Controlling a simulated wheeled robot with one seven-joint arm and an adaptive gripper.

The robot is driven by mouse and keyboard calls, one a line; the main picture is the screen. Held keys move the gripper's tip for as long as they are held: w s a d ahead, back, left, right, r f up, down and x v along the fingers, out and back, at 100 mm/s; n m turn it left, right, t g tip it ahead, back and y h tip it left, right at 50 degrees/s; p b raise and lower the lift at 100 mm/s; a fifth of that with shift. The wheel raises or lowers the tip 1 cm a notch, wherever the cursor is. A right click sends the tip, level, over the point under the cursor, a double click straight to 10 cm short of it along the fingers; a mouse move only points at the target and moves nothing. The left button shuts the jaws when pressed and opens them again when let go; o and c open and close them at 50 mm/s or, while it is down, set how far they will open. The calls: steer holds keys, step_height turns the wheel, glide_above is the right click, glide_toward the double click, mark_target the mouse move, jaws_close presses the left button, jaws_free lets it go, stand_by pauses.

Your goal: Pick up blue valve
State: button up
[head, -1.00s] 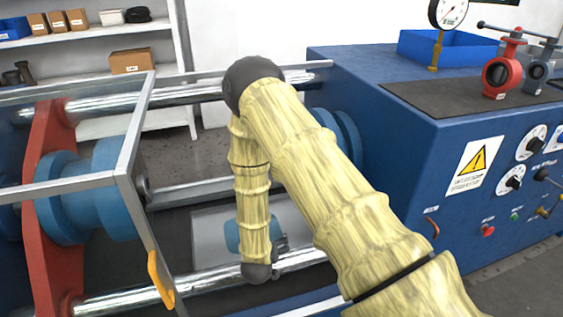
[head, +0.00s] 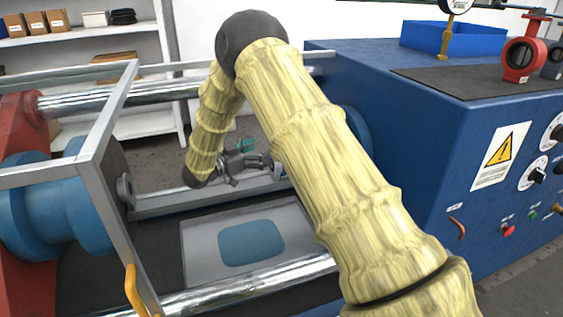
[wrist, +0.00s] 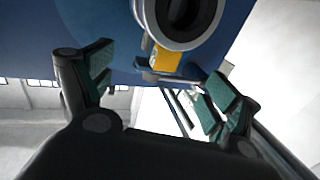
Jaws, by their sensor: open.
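No clearly blue valve can be made out. At the right edge of the head view, a dark grey-blue valve (head: 551,64) stands on the black mat, partly cut off. A red valve (head: 520,60) with a handle stands just left of it. My gripper (head: 262,160) is in the middle of the head view, below my arm and above the machine's bed, far left of both valves. It is open and appears empty. In the wrist view, its green-padded fingers (wrist: 160,88) are spread apart, and neither valve can be identified there.
Large blue flanges (head: 50,205) and a metal frame (head: 105,125) stand at left. Polished bars cross the bed. A grey cylinder (wrist: 182,18) looms in the wrist view.

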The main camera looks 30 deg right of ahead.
steer(key=d, duration=1)
steer(key=shift+w+r, duration=0.1)
steer(key=shift+w, duration=0.1)
steer(key=shift+c, duration=0.3)
steer(key=shift+r, duration=0.1)
steer(key=c, duration=1.4)
